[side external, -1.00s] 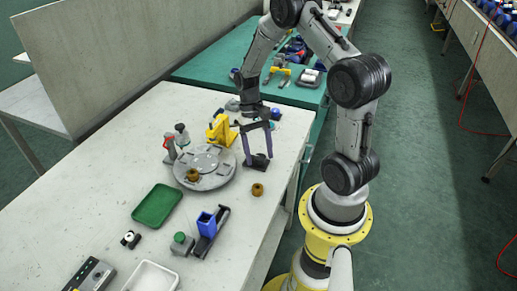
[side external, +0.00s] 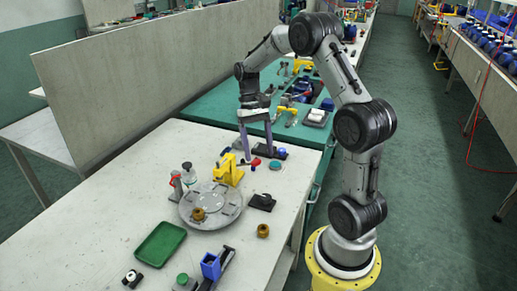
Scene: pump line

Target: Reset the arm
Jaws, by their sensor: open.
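My gripper (side external: 258,156) points down over the far end of the white table. Its two purple-grey fingers are apart, with nothing visibly held between them. Behind and below the fingertips are a small red part (side external: 256,162) and a dark holder with a blue piece (side external: 281,153); I cannot tell the exact gap to them. My arm bends up and over from its yellow base at the lower right.
A round grey turntable (side external: 228,197) carries a brown ring (side external: 198,214); a yellow bracket (side external: 229,170) stands behind it. Another brown ring (side external: 263,230), a green tray (side external: 160,244) and a blue box (side external: 211,266) are nearer. A grey partition (side external: 150,80) borders the left.

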